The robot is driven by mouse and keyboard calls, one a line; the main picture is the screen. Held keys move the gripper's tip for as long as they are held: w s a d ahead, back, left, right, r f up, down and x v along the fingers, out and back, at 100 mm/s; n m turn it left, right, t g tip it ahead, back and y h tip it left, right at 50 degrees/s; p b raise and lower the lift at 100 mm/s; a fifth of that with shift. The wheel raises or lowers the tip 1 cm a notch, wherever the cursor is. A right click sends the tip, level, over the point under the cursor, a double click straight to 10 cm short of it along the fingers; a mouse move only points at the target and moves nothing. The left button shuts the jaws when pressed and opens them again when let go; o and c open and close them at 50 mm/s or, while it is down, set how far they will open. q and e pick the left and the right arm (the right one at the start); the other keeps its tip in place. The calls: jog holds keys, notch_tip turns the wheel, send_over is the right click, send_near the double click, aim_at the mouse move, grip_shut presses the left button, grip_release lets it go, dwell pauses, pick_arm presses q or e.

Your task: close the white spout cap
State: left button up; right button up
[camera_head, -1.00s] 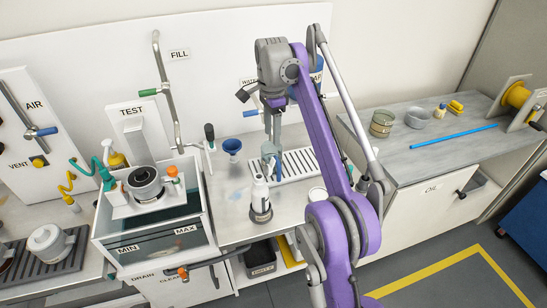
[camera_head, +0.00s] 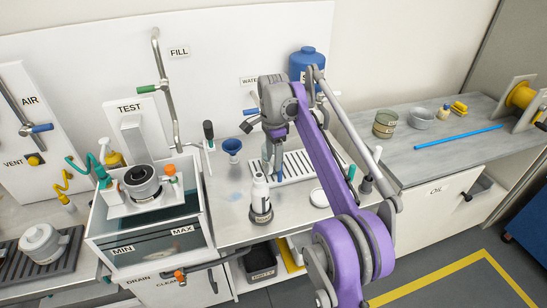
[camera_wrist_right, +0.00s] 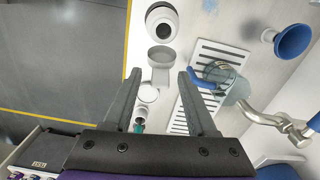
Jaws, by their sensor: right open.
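A white bottle (camera_head: 260,196) stands upright in a dark ring on the bench in front of the drain tray. Its cap is too small in the head view to tell whether it is open. My right gripper (camera_head: 272,160) is open, just above and behind the bottle's top, pointing down. In the right wrist view the spread fingers (camera_wrist_right: 158,76) are empty. Beyond their tips are a grey round-rimmed part (camera_wrist_right: 160,56) and a white ring with a dark inside (camera_wrist_right: 162,22); I cannot tell which is the cap. My left gripper is not in view.
The slotted drain tray (camera_head: 335,160) lies beside the gripper. A blue funnel (camera_head: 232,147) stands to the left, and a white round lid (camera_head: 319,197) to the right of the bottle. A glass-walled test tank (camera_head: 150,228) stands further left. My arm covers part of the bench.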

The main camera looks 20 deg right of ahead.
grip_shut()
jog(key=shift+a, duration=0.1)
